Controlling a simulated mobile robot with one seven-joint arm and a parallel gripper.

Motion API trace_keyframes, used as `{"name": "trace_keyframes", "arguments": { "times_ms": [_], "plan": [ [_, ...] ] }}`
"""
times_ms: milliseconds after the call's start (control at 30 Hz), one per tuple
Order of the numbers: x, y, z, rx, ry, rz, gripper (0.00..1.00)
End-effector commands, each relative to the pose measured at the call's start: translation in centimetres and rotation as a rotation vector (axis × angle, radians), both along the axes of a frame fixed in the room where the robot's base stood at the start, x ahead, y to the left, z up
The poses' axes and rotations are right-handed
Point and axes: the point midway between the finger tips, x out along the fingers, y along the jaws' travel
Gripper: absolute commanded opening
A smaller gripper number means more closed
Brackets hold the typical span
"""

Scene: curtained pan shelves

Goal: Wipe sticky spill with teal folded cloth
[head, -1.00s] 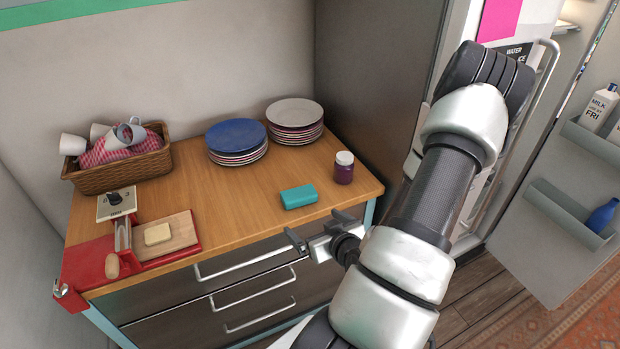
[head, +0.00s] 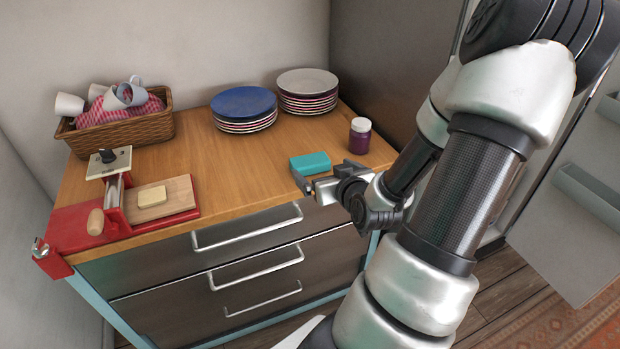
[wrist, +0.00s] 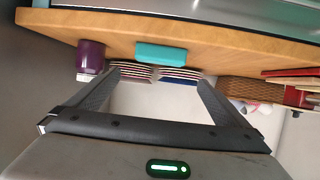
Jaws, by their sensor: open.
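The teal folded cloth (head: 310,163) lies on the wooden counter top (head: 225,165) near its front right edge. It also shows in the wrist view (wrist: 161,53), a little beyond the gap between my fingers. My gripper (head: 305,184) is open and empty, just in front of the cloth and close to the counter edge. In the wrist view, both fingers (wrist: 158,92) are spread apart with nothing between them. I cannot make out a sticky spill in either view.
A purple jar (head: 359,138) stands right of the cloth. Blue plates (head: 244,106) and pale plates (head: 307,88) are stacked behind. A basket of mugs (head: 125,128) and a red slicer with a board (head: 115,210) are at left. The middle of the counter is clear.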

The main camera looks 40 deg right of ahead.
Motion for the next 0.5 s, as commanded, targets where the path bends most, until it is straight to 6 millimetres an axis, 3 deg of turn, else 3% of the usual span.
{"name": "trace_keyframes", "arguments": {
  "times_ms": [33, 100, 300, 500],
  "plan": [
    [0.1, 0.0, -1.0, -0.008, 0.001, 0.0, 1.0],
    [0.3, 0.0, -1.2, -0.009, 0.006, -0.001, 1.0],
    [3.6, -0.9, -2.2, -0.001, 0.004, 0.0, 1.0],
    [4.8, -1.3, -2.5, -0.002, 0.006, -0.001, 1.0]
  ]
}}
